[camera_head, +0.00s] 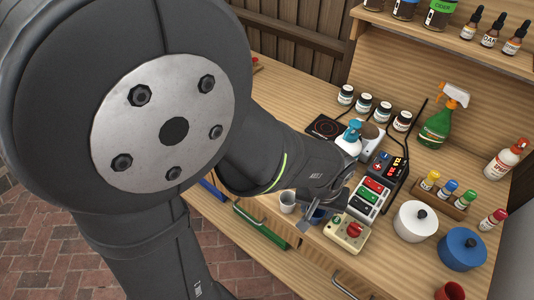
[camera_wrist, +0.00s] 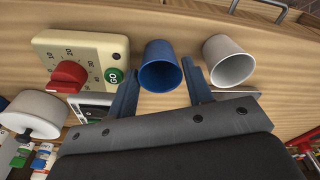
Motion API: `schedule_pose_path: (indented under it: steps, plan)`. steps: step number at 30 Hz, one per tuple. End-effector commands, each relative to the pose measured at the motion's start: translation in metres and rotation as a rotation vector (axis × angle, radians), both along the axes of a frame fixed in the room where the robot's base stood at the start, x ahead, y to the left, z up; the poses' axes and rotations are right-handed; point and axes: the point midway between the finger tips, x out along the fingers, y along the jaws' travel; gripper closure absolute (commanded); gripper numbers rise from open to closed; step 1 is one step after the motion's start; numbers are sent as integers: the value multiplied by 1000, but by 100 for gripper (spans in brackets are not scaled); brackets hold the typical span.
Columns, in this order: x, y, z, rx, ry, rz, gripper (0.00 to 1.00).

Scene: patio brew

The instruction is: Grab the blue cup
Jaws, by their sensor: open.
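The blue cup (camera_wrist: 160,70) stands upright on the wooden counter, between a white cup and a cream timer box in the wrist view. In the head view the blue cup (camera_head: 318,216) is mostly hidden behind my gripper (camera_head: 314,218). My gripper (camera_wrist: 159,68) is open in the wrist view, with one finger on each side of the blue cup. The right finger is in the narrow gap between the blue and white cups. I cannot tell whether either finger touches the blue cup.
The white cup (camera_wrist: 230,62) stands close beside the right finger. The timer box (camera_wrist: 85,55), with a red knob and green GO button, lies close on the left. A white lidded pot (camera_head: 415,221) and a blue pot (camera_head: 462,249) stand farther right. The counter's front edge is near.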

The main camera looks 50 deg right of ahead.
Motion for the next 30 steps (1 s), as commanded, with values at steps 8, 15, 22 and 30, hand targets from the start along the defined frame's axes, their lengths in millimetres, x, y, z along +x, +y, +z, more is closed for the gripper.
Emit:
schedule_pose_path:
  steps: [8, 15, 22, 30]
  plan:
    - [1, -1, -11, 0, 0, 0, 54]
    - [1, -1, -11, 0, 0, 0, 77]
    - [1, -1, -10, 0, 0, -1, 80]
    - [0, -2, -6, -2, 0, -1, 80]
